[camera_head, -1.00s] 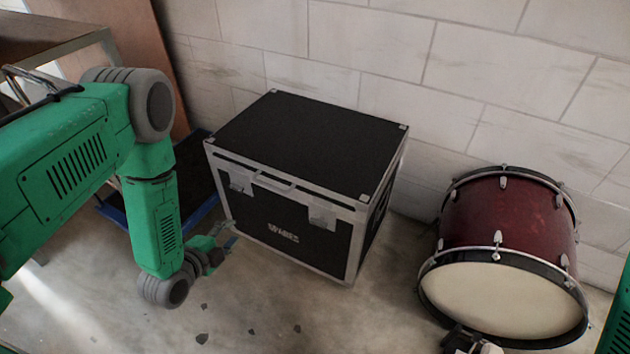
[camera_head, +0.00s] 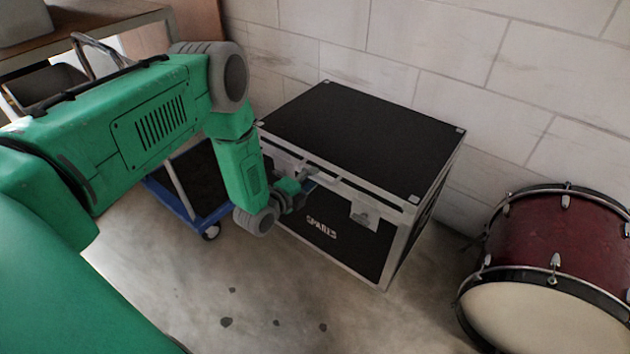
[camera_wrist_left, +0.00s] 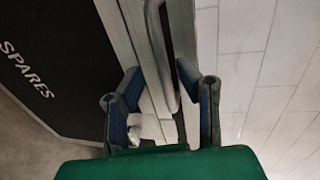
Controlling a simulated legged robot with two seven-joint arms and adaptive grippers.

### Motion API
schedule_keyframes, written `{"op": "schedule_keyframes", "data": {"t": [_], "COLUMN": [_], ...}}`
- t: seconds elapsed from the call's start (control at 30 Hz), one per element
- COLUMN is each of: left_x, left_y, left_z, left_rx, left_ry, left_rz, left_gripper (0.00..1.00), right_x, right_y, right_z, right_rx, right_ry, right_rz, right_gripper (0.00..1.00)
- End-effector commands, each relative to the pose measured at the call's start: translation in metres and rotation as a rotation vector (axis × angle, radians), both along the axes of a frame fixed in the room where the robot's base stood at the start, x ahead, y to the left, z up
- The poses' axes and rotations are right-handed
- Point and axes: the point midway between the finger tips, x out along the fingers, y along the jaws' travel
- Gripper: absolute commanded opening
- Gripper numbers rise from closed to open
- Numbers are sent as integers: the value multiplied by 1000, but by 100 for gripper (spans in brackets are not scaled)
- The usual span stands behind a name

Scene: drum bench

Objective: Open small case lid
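The small case is a black box with silver metal edges and "SPARES" on its front (camera_head: 338,232); its front also shows in the left wrist view (camera_wrist_left: 50,95). Its black lid (camera_head: 365,135) lies flat and closed. A silver handle (camera_wrist_left: 163,50) runs along the lid's front edge, and a latch (camera_head: 364,217) sits on the front right. My left gripper (camera_head: 311,184) is at the front edge, left of the middle. In the left wrist view its blue-padded fingers (camera_wrist_left: 160,82) stand apart on either side of the handle. Contact cannot be told. My right gripper is out of view.
A red drum (camera_head: 560,240) lies on its side at the right. A blue-framed trolley (camera_head: 190,215) stands left of the case, behind my left arm. A tiled wall (camera_head: 440,50) is close behind the case. The floor (camera_head: 300,290) in front is mostly clear.

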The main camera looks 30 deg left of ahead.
Motion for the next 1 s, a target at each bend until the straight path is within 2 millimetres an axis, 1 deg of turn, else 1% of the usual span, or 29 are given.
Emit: {"op": "schedule_keyframes", "data": {"t": [0.03, 0.17, 0.47, 0.57, 0.83, 0.93, 1.0], "left_x": [6, 14, 16, 16, 15, 15, 15], "left_y": [-1, -3, -1, -1, -1, -1, -1], "left_z": [-2, -2, -3, -3, -3, 2, 9], "left_rx": [1, 2, -1, -1, 1, 1, 2], "left_ry": [-1, 0, 1, 1, 5, 13, 22], "left_rz": [0, 0, 0, 0, 1, 1, 0], "left_gripper": [31, 31, 31, 0, 0, 0, 0], "right_x": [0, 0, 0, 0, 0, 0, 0], "right_y": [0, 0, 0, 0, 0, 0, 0], "right_z": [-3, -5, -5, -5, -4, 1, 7], "right_rx": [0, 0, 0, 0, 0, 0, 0], "right_ry": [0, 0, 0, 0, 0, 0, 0], "right_rz": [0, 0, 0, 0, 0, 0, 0], "right_gripper": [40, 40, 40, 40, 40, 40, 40]}}
